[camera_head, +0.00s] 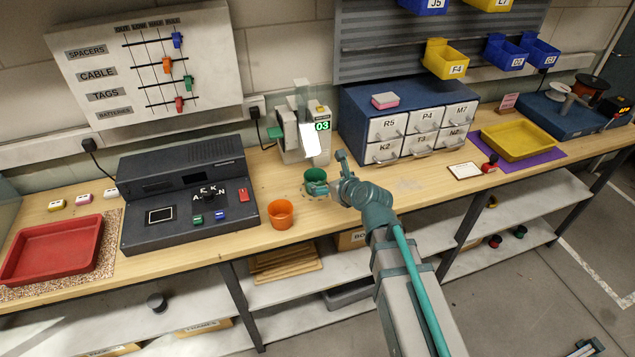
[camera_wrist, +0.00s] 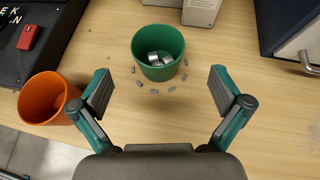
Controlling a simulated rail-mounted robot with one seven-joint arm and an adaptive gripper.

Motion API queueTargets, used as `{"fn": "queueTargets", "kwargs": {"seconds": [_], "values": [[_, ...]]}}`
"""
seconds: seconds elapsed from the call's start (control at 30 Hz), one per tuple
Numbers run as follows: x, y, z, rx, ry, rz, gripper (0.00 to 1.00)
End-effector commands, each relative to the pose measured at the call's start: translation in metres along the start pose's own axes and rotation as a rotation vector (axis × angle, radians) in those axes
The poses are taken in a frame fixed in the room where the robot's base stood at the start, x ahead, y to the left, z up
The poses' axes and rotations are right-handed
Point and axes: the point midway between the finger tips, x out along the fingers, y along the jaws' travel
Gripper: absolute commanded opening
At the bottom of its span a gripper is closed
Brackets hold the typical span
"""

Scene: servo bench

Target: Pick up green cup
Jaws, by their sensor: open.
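The green cup (camera_head: 315,177) stands upright on the wooden bench, in front of the grey dispenser. In the wrist view the green cup (camera_wrist: 158,52) holds some grey metal pieces, and several small grey bits lie on the bench around its near side. My gripper (camera_wrist: 160,88) is open, with one finger on each side and the cup beyond the fingertips, centred between them and untouched. In the head view my gripper (camera_head: 328,188) is beside the cup and partly overlaps it.
An orange cup (camera_head: 280,214) stands left of the green cup, and it also shows near the left finger in the wrist view (camera_wrist: 42,96). The dispenser (camera_head: 303,135) with a 03 display is close behind. A drawer cabinet (camera_head: 400,110) stands to the right. Bench right of the gripper is mostly clear.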

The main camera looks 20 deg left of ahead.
Motion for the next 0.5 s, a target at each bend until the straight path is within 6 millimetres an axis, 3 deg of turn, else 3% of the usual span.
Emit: {"fn": "queueTargets", "kwargs": {"seconds": [0.1,0.37,0.5], "values": [[0.019,-0.001,0.002,0.000,0.001,-0.001,1.00],[0.033,0.000,0.002,0.000,-0.001,-0.002,1.00],[0.050,0.002,0.003,0.001,0.000,0.000,1.00]]}}
